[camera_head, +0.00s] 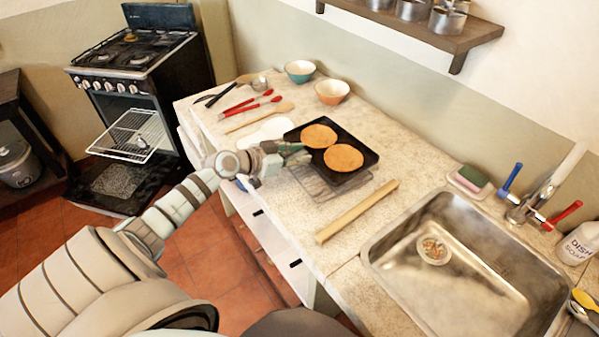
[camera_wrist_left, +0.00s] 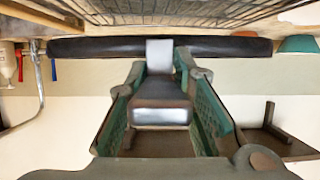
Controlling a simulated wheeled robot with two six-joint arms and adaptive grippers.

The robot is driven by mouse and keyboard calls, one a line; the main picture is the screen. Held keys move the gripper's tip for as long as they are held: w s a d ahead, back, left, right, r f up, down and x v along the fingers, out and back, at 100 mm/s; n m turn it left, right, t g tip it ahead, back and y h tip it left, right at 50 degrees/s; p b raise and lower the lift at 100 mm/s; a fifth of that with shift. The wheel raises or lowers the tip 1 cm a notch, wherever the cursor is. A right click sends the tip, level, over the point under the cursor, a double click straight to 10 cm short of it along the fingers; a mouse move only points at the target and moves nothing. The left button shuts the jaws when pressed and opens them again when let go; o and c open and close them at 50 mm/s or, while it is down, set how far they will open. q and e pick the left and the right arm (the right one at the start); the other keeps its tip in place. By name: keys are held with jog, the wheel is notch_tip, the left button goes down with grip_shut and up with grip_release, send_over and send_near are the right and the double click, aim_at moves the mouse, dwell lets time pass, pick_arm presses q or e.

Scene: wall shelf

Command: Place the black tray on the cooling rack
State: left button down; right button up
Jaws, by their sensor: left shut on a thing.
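The black tray (camera_head: 366,155) carries two round orange-brown cakes (camera_head: 343,158) and lies over the wire cooling rack (camera_head: 318,187). The rack's near-left part shows past the tray's edge; the rest is hidden. My left gripper (camera_head: 289,150) is shut on the tray's left edge. In the left wrist view, which is upside down, the tray (camera_wrist_left: 100,47) is a dark band at the fingertips (camera_wrist_left: 160,65), with the rack's wires (camera_wrist_left: 170,12) close beneath it. I cannot tell whether tray and rack touch. My right gripper is not in view.
A wooden rolling pin or bar (camera_head: 356,212) lies right of the rack, before the sink (camera_head: 455,262). Red-handled tools (camera_head: 250,105) and two bowls (camera_head: 332,91) stand further back. A wall shelf (camera_head: 430,32) hangs above. An open oven (camera_head: 140,100) stands at left.

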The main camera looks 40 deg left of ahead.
pick_arm(q)
notch_tip(320, 180, down, 4)
jog(key=b, duration=0.2)
jog(key=shift+d+f+b, duration=0.1)
jog(key=shift+f+b, duration=0.1)
jog(key=shift+b, duration=0.1)
jog(key=shift+r, duration=0.2)
jog(key=c, duration=1.4)
grip_release()
jog(key=shift+f, duration=0.1)
